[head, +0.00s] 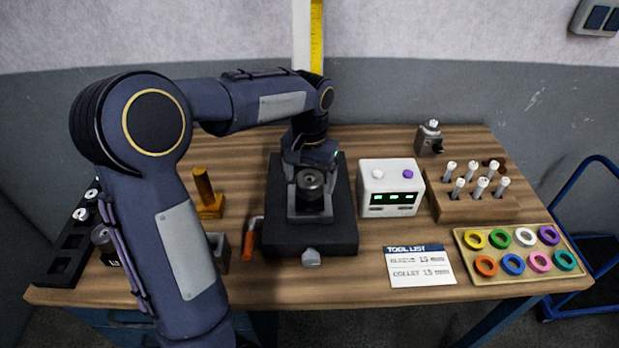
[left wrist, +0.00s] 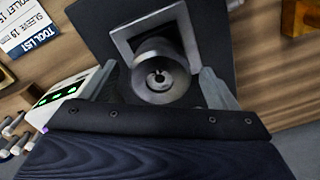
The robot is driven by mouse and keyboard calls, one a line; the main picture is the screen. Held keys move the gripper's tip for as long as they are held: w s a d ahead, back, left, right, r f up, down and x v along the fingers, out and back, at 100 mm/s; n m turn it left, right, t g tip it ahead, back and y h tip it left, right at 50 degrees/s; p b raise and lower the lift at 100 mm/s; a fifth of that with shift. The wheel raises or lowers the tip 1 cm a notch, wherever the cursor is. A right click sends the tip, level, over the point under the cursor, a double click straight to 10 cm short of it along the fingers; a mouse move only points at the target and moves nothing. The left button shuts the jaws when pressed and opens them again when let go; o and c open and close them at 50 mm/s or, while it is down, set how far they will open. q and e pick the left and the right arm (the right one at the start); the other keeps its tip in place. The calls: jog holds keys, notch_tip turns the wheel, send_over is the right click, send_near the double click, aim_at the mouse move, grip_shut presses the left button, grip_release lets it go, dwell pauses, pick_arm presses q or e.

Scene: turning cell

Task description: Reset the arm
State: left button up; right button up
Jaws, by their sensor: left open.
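My left arm reaches in from the left, across the bench, to a black fixture (head: 336,236) in the middle. My left gripper (head: 311,170) points down over the fixture and is open. A round dark metal holder with a bored top (head: 310,181) stands in the fixture's grey square frame. In the left wrist view this holder (left wrist: 158,78) lies between the two spread fingers (left wrist: 158,86), with gaps on both sides. How far the fingertips are above it is hard to tell. My right gripper is not in view.
Right of the fixture are a white box with green displays (head: 391,190), a tool list card (head: 420,266), a wooden rack (head: 472,208) of white-capped tools and a tray of coloured rings (head: 520,277). An orange-handled tool (head: 249,246) and a brown stand (head: 208,209) are left.

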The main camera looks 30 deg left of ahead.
pick_arm(q)
notch_tip(320, 180, up, 7)
jog(key=shift+s+r, duration=0.2)
jog(key=shift+s, duration=0.2)
jog(key=s+d+f+t+h, duration=0.2)
jog(key=s+d+f, duration=0.1)
jog(key=s, duration=0.7)
jog(key=s+d+f+t+h, duration=0.1)
jog(key=s+d+f+t, duration=0.2)
jog(key=s, duration=0.8)
jog(key=shift+d+n+t+h, duration=0.3)
jog(key=shift+d+h, duration=0.1)
jog(key=shift+d, duration=0.2)
jog(key=shift+s+f, duration=0.15)
jog(key=shift+f, duration=0.05)
jog(key=shift+c, duration=0.2)
